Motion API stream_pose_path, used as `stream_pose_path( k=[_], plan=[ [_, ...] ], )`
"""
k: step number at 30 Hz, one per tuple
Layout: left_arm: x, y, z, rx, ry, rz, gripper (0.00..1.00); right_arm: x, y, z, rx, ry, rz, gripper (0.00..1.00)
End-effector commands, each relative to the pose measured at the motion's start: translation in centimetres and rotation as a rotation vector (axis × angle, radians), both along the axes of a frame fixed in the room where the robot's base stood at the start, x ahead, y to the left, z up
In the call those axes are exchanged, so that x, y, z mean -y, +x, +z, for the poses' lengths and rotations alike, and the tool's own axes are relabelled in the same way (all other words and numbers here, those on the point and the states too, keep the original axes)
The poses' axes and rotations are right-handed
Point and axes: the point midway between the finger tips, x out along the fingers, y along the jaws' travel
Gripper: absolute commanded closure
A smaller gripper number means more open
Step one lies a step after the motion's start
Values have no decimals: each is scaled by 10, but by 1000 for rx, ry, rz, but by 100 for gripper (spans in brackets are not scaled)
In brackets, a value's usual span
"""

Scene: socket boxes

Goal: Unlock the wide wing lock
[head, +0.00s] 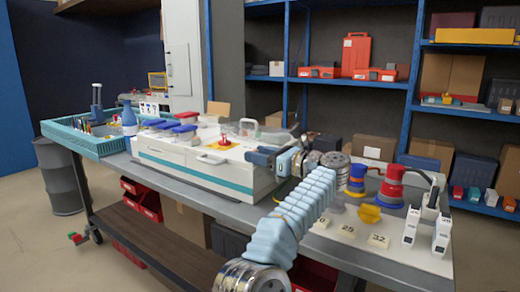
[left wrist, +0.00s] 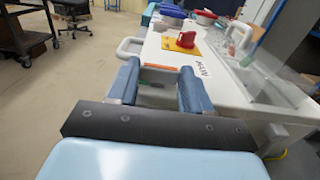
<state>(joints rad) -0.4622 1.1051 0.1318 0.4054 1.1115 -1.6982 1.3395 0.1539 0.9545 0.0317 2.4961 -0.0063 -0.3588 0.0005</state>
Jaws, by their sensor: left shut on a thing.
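The white box (head: 182,155) with a teal stripe stands on the bench. My left gripper (head: 262,157) is at its right end, with the arm rising from the bottom of the head view. In the left wrist view, the left gripper (left wrist: 158,88) has its fingers spread on either side of an orange-topped piece (left wrist: 160,67), which looks like the wide wing lock. The gripper is shut on it. A dark printed label (left wrist: 203,70) lies beside the right finger. Most of the lock is hidden between the fingers, so its turn angle cannot be told.
A red knob on a yellow plate (left wrist: 186,39) and a white handle (left wrist: 130,45) are near the gripper. Red and blue stacked pieces (head: 390,185) and a yellow wing piece (head: 369,213) stand to the right. A teal tray (head: 90,150) is at the far left.

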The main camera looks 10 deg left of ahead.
Motion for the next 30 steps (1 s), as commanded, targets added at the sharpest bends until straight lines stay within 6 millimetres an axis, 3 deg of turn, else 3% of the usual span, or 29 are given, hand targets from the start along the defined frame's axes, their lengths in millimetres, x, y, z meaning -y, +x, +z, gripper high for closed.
stream_pose_path(
  k=[12, 13, 17, 30],
  plan=[
    [-1, 0, 0, 0, 1, 7, 82, 0, 0, 1, 0, 0, 0, 100],
    [-1, 0, 0, 0, 1, 7, 48, 0, 0, 1, 0, 0, 0, 100],
    [-1, 0, 0, 0, 0, 6, 28, 0, 0, 1, 0, 0, 0, 100],
    [-4, 0, -2, 0, 0, 5, 26, 0, 0, -4, 0, 0, 0, 100]
  ],
)
